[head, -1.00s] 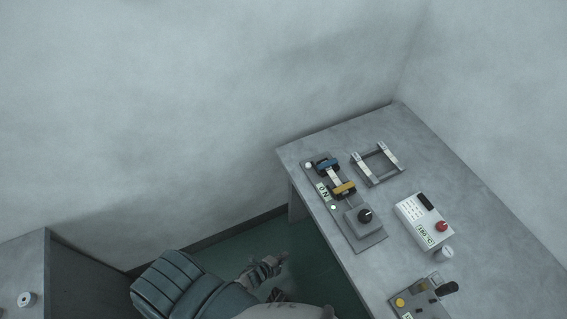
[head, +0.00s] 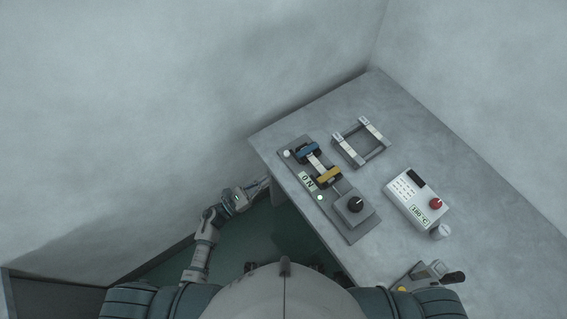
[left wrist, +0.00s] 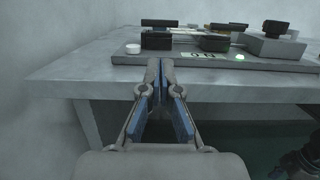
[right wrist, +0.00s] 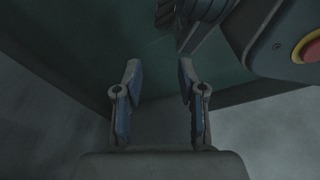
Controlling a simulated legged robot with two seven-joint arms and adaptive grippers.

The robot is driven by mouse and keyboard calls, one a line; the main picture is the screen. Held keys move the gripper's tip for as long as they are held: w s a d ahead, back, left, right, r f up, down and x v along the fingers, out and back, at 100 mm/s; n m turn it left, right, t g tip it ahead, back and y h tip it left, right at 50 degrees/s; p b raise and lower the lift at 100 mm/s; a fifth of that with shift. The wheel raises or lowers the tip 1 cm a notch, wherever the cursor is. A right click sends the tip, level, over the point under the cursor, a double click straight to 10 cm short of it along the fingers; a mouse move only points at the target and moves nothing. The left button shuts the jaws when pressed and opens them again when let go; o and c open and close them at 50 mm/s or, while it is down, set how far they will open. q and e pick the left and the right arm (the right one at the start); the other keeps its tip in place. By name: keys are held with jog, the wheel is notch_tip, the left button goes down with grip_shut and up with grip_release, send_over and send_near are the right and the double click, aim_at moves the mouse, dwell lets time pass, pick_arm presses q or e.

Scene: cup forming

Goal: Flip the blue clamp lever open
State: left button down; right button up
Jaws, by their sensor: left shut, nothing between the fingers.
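The blue clamp lever (head: 307,150) sits at the far left end of the grey control plate (head: 352,232) on the table. A yellow lever (head: 328,175) sits beside it on the same plate. My left gripper (head: 265,181) is at the table's left edge, short of the plate and apart from the blue lever. In the left wrist view its fingertips (left wrist: 160,62) are together and empty, pointing at the plate's front edge; the levers there look dark. My right gripper (right wrist: 158,68) is open and empty in its wrist view, and I cannot pick it out in the head view.
On the plate are an ON label (head: 307,182) and a black knob (head: 355,204). A metal frame (head: 361,142), a keypad box with a red button (head: 418,199) and a joystick unit (head: 428,277) stand on the table (head: 420,130). The wall (head: 140,120) is close behind.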

pick_arm(q)
jog(key=p, duration=0.2)
send_near(299, 157)
jog(key=x, duration=0.3)
jog(key=f+x, duration=0.1)
jog(key=x, duration=0.1)
jog(key=shift+w+r, duration=0.1)
jog(key=shift+w, duration=0.15)
jog(key=shift+w+d, duration=0.2)
jog(key=shift+d, duration=0.05)
pick_arm(e)
jog(key=s+f, duration=0.2)
jog(key=s, duration=0.1)
jog(key=shift+s+d+f, duration=0.1)
jog(key=shift+s+d, duration=0.1)
jog(key=shift+d, duration=0.2)
pick_arm(q)
jog(key=shift+r, duration=0.1)
